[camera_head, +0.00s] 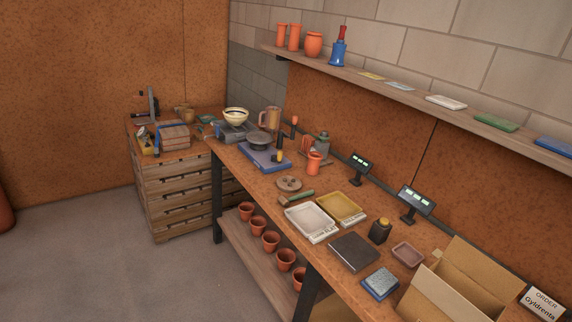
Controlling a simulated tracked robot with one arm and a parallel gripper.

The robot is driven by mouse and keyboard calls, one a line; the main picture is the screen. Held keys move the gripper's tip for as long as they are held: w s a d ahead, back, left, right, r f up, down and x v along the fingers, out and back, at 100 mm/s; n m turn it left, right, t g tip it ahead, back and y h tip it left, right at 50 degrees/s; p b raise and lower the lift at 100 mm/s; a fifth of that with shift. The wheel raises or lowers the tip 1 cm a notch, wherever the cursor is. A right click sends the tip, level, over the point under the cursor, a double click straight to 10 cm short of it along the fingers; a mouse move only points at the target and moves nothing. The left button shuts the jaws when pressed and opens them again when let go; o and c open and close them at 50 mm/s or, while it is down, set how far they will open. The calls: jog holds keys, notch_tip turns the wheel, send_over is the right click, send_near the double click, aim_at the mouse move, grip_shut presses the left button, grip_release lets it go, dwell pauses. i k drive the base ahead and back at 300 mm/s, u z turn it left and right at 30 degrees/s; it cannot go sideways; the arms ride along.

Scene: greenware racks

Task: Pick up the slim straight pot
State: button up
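Two slim, upright terracotta pots stand side by side at the left end of the wall shelf: a left slim pot (281,36) and a right slim pot (295,38). Both look fairly straight-sided; at this size I cannot tell for sure which is the slim straight one. A wider, rounded terracotta pot (314,45) stands just right of them. Another terracotta pot (314,164), with a wider rim, stands on the workbench below. My gripper is not in view.
A blue object with a red top (338,49) stands right of the shelf pots. The wall shelf (410,88) runs above the cluttered workbench (272,195). Several small pots (270,241) line the lower shelf. A wooden drawer stack (178,190) stands at left. The grey floor (110,260) is clear.

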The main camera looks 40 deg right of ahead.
aim_at(315, 157)
jog(key=z, duration=0.2)
jog(key=i, duration=1.3)
jog(key=z, duration=0.5)
jog(key=i, duration=1.4)
jog(key=z, duration=0.25)
